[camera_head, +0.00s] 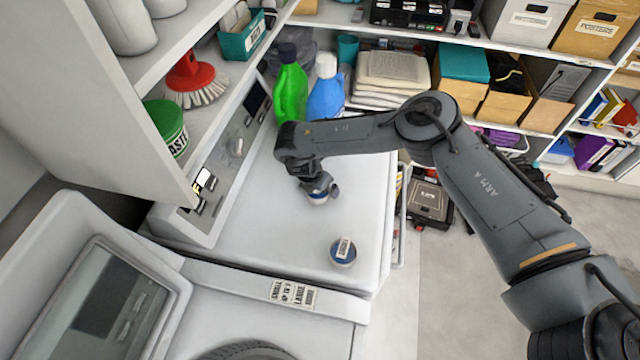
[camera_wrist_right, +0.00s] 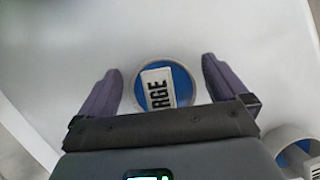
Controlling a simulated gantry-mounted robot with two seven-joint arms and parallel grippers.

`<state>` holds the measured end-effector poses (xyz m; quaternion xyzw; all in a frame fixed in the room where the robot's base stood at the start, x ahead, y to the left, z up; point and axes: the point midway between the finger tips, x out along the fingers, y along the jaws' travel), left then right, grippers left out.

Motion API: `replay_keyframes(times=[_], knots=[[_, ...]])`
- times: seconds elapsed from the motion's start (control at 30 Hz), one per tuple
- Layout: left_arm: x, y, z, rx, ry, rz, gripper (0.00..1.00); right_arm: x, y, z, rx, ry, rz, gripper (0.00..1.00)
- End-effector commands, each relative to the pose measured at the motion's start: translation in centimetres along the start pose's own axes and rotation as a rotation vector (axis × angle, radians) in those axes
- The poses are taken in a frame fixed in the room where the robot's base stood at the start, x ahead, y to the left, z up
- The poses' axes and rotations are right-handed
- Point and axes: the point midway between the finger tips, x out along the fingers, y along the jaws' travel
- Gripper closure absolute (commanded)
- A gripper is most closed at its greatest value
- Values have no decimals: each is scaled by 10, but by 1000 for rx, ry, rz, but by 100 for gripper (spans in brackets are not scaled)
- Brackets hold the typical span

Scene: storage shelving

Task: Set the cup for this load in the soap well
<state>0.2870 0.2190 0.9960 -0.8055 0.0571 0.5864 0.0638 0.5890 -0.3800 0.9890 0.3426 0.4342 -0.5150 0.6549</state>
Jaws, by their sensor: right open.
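A blue-topped cup (camera_wrist_right: 184,84) with a white label ending in "RGE" lies between the spread fingers of my right gripper (camera_wrist_right: 162,68) in the right wrist view. The fingers stand on both sides of it, open. In the head view my right gripper (camera_head: 321,190) is low over the white machine top, partly hiding a blue-and-white cup (camera_head: 318,199). A second cup (camera_head: 343,253), blue with a white label, stands apart, nearer the front edge. Another cup (camera_wrist_right: 294,150) is cut off at the lower right of the wrist view. I cannot identify the soap well. My left gripper is not in view.
A green bottle (camera_head: 290,92) and a blue bottle (camera_head: 326,97) stand at the back of the machine top. A control panel (camera_head: 232,150) and shelf line its left. A labelled strip (camera_head: 293,293) belongs to the nearer machine. Bare top surrounds the cups.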

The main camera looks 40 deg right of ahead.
Motion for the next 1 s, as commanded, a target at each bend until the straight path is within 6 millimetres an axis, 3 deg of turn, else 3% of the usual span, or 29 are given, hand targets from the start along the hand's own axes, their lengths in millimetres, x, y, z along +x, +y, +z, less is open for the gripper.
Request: replay_keyframes(times=[0.27,0.8,1.0], knots=[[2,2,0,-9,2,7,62,-20,1,0,0,2,2,0],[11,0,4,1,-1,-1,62,-111,1,2,-2,-1,5,0],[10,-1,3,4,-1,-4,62,-122,0,1,0,0,1,31]])
